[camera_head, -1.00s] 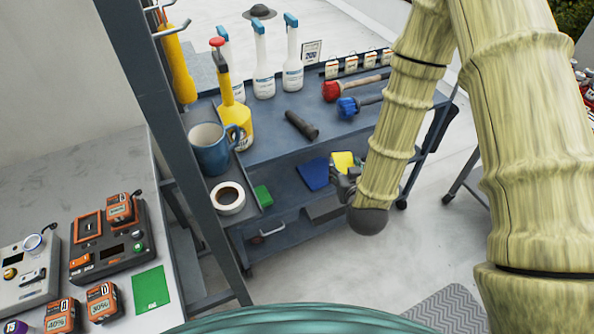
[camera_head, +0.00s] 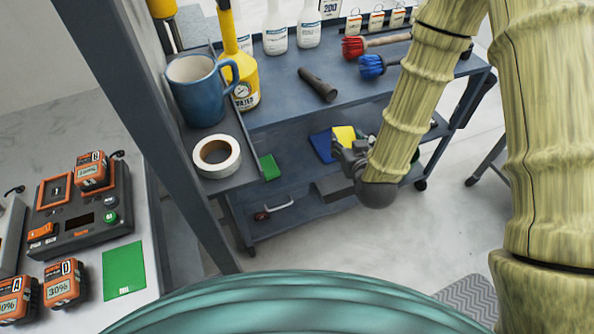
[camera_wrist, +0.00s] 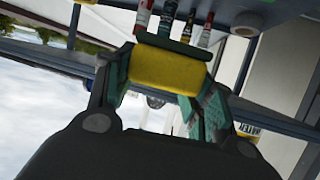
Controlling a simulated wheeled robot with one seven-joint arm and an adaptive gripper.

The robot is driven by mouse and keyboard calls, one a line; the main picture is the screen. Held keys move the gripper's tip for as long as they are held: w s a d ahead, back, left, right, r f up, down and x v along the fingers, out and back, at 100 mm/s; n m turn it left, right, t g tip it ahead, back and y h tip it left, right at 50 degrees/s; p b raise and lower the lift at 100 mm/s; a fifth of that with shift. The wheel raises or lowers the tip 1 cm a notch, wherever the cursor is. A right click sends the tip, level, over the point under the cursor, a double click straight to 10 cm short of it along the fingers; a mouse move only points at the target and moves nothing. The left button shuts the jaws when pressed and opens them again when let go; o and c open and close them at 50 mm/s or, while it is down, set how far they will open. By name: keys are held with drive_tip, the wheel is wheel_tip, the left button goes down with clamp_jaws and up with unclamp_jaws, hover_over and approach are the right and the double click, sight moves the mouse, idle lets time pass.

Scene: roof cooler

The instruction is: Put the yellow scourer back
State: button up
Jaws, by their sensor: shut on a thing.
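The yellow scourer (camera_head: 343,134) shows over the middle shelf of the blue-grey cart, partly hidden by my gripper (camera_head: 347,146). In the wrist view the scourer (camera_wrist: 166,69) has a yellow body with a dark green layer along one side. My gripper (camera_wrist: 163,82) is shut on it, one finger at each side. In the head view the scourer overlaps a blue flat piece (camera_head: 321,147). I cannot tell whether it touches the shelf.
A green block (camera_head: 269,167) lies left on the cart's middle level. The cart's top shelf (camera_head: 285,117) holds spray bottles, a dark cylinder (camera_head: 318,85) and brushes. A blue mug (camera_head: 199,89) and white tape roll (camera_head: 216,156) stand beside the grey post (camera_head: 142,137).

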drive_tip(key=a+f+n+y+b, duration=0.15)
drive_tip(key=a+f+b, duration=0.25)
drive_tip(key=f+b, duration=0.65)
drive_tip(key=a+f+n+y+b, duration=0.15)
drive_tip(key=a+f+b, duration=0.25)
drive_tip(key=f+b, duration=0.65)
drive_tip(key=b, duration=0.4)
hover_over(299, 165)
drive_tip(key=shift+f+g, duration=0.3)
drive_tip(key=shift+f, duration=0.5)
drive_tip(key=shift+f+b, duration=0.8)
drive_tip(key=shift+f, duration=0.85)
drive_tip(key=shift+f, duration=0.15)
drive_tip(key=o, duration=1.1)
drive_tip(key=shift+s+r, duration=0.25)
drive_tip(key=shift+r, duration=0.05)
drive_tip(key=p+v, duration=0.3)
drive_tip(key=v, duration=0.8)
drive_tip(key=shift+s+d+p, duration=0.2)
drive_tip(key=shift+d+p, duration=0.05)
drive_tip(key=shift+p, duration=0.05)
